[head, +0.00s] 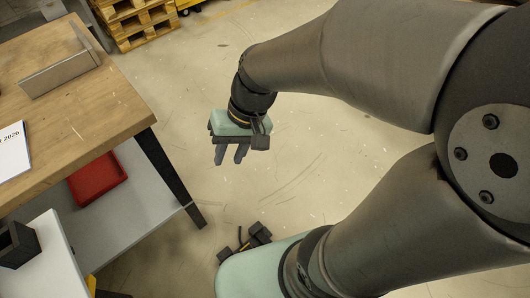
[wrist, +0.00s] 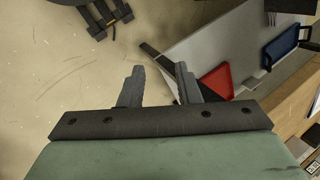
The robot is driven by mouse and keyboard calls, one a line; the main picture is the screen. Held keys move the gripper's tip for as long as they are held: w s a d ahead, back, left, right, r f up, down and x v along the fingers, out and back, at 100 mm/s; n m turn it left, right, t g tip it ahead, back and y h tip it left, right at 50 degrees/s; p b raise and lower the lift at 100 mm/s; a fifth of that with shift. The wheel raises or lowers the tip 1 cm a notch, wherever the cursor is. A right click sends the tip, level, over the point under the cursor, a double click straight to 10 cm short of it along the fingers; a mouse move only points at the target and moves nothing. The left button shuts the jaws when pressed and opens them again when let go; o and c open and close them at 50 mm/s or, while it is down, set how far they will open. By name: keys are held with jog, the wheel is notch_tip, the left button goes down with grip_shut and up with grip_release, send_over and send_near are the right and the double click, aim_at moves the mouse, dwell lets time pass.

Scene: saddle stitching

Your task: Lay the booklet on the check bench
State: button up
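A white booklet (head: 12,151) with "2026" printed on it lies flat on a wooden-topped bench (head: 90,110) at the left of the head view, cut off by the picture edge. I cannot tell whether this bench is the check bench. My gripper (head: 230,156) hangs over open floor to the right of the bench, apart from it and from the booklet. In the wrist view, the two fingers of my gripper (wrist: 160,70) stand apart with nothing between them.
An upright metal plate (head: 60,74) stands on the bench top. A red tray (head: 97,177) lies on the lower shelf. A black holder (head: 18,244) sits on a pale surface at lower left. A blue tray (wrist: 281,46) shows in the wrist view. Pallets (head: 138,22) stand behind; floor between is clear.

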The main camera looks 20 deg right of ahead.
jog(key=s+d+f+h, duration=0.1)
jog(key=s+d+h, duration=0.3)
jog(key=d, duration=0.7)
jog(key=shift+f+t+h, duration=0.2)
jog(key=shift+t+h, duration=0.1)
jog(key=shift+t, duration=0.1)
jog(key=shift+s, duration=0.1)
